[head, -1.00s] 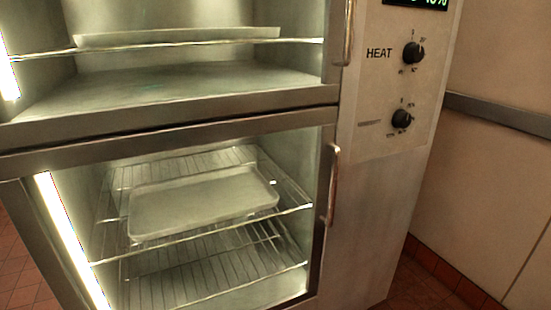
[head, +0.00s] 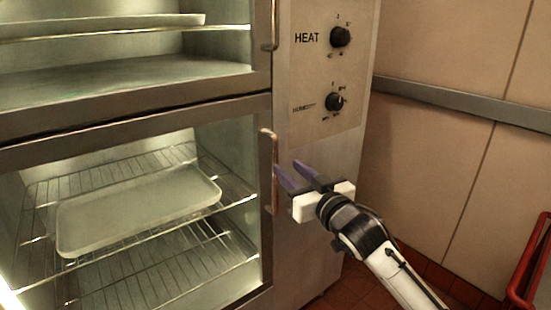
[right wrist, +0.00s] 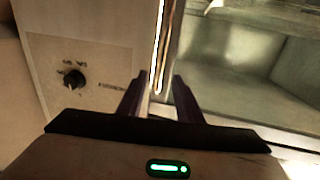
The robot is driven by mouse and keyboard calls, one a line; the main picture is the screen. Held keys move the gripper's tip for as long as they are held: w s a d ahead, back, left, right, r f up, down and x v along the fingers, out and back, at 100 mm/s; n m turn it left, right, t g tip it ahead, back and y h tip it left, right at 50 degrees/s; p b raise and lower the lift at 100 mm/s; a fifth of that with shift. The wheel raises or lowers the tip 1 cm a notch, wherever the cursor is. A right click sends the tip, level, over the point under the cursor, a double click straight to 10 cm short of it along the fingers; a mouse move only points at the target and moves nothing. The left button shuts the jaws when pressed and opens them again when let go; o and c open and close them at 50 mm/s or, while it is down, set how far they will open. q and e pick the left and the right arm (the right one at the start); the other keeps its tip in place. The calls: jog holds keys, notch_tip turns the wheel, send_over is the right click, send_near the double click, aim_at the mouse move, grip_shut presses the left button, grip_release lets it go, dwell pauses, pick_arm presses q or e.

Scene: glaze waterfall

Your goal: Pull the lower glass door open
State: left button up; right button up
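The lower glass door (head: 266,285) of the steel cabinet is shut, with a wire rack and a pale tray visible through it. Its upright metal handle (head: 269,172) is on the door's right edge. My right gripper (head: 286,167) is open with dark purple fingers, close beside the handle on its right. In the right wrist view, a bright handle (right wrist: 161,45) ends between the two open fingertips (right wrist: 159,80) in the picture. I cannot tell whether the fingers touch it or reach around it. My left gripper is out of view.
The upper compartment (head: 120,80) is above, with its own handle (head: 270,25). A control panel has a heat knob (head: 340,37) and a humidity knob (head: 334,101). A tiled wall with a metal rail (head: 460,105) stands right. A red frame (head: 530,265) is at far right.

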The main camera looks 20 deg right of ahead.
aim_at(277, 159)
jog(key=w, duration=0.2)
jog(key=w+a, duration=0.1)
jog(key=w, duration=0.5)
jog(key=shift+a, duration=0.2)
jog(key=shift+c, duration=0.4)
grip_shut()
